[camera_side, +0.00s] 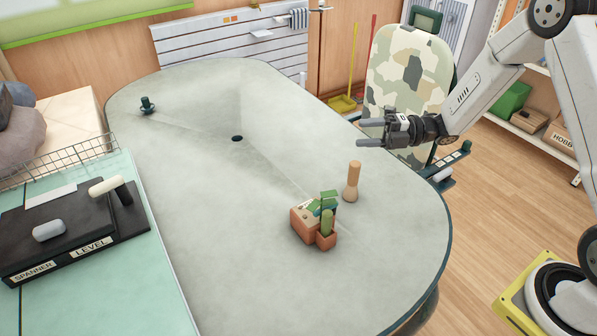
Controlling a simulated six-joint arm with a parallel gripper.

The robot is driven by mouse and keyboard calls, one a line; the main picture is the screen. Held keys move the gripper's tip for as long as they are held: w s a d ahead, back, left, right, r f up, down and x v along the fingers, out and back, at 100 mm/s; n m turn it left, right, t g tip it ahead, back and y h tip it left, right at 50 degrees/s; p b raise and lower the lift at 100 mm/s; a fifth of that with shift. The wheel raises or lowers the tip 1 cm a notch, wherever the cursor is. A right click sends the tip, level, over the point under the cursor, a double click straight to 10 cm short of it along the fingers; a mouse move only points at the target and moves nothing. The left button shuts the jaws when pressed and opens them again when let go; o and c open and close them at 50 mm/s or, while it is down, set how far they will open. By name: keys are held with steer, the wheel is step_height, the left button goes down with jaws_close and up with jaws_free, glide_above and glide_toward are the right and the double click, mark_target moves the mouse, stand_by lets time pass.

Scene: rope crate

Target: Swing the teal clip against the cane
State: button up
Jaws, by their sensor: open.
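A small terracotta block-like crate (299,226) stands on the grey table, right of its middle. Green pieces rise from it, including a rounded upright green piece (327,222) and a small teal part (315,208) that may be the clip. A tan wooden post with a wider foot (353,178) stands upright just behind and right of the crate, apart from it; I cannot tell whether it is the cane. A small dark teal piece (147,104) sits at the table's far left. My gripper (358,133) is open and empty, above the table's right edge, pointing left.
The grey table (200,200) is mostly clear, with a dark hole (237,138) in it. A camouflage chair (410,75) stands behind my gripper. A black tool tray (70,235) lies on the left bench, beside a wire rack (60,166).

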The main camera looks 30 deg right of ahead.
steer(key=shift+w+a+f+m+g+h, duration=0.6)
steer(key=shift+w+a+f+m+h, duration=2.4)
steer(key=shift+w+f+m+h, duration=4.25)
steer(key=s+a+r+m+h, duration=0.5)
steer(key=s+r+m+h, duration=0.1)
steer(key=r+h, duration=0.2)
steer(key=s+a+r+m+g+h, duration=0.1)
steer(key=s+a+r+m+h, duration=0.5)
steer(key=h, duration=0.4)
steer(key=shift+s+r, duration=0.45)
steer(key=shift+r, duration=0.7)
